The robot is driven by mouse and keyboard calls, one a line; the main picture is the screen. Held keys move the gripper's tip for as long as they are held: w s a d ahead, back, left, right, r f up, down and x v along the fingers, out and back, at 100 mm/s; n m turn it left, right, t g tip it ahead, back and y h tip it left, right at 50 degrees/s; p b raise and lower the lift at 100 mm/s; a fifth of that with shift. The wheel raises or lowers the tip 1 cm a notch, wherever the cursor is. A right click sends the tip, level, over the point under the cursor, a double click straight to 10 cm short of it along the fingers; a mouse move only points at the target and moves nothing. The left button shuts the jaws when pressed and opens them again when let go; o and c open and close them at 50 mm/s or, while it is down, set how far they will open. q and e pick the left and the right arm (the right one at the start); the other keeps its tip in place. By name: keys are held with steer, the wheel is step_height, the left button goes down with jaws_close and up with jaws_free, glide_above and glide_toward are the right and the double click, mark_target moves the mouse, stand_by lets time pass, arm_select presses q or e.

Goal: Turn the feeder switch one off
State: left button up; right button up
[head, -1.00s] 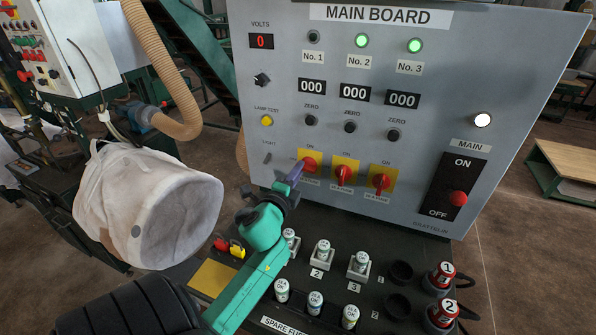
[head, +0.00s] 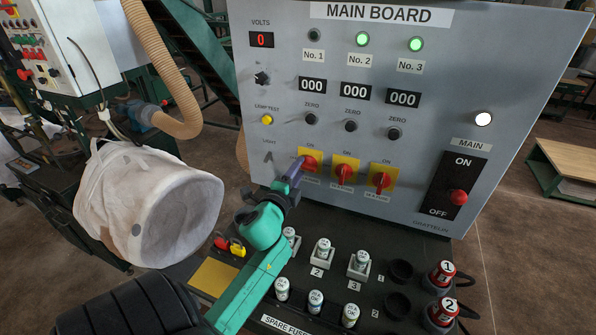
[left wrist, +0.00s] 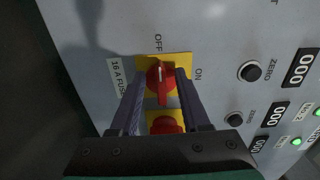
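Feeder switch one is a red knob on a yellow plate (head: 313,152), leftmost of three on the main board. In the left wrist view its red knob (left wrist: 160,78) lies between my left fingers, its grip bar in line with the OFF label. My left gripper (head: 299,163) reaches up to it from the lower left. The fingers stand apart, one on each side of the knob; whether they touch it I cannot tell. The No. 1 lamp (head: 314,35) is dark. The No. 2 and No. 3 lamps are green. My right gripper is not in view.
Switch two (head: 344,173) and switch three (head: 382,180) sit close to the right. Numbered fuses (head: 323,252) stand on the dark ledge below the board. A white bulk bag (head: 145,205) hangs to the left. The red main switch (head: 459,197) is at the right.

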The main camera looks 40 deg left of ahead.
arm_select(q)
steer(key=b+v, duration=0.4)
steer(key=v, duration=1)
steer(key=shift+s, duration=0.25)
steer(key=shift+d, duration=0.15)
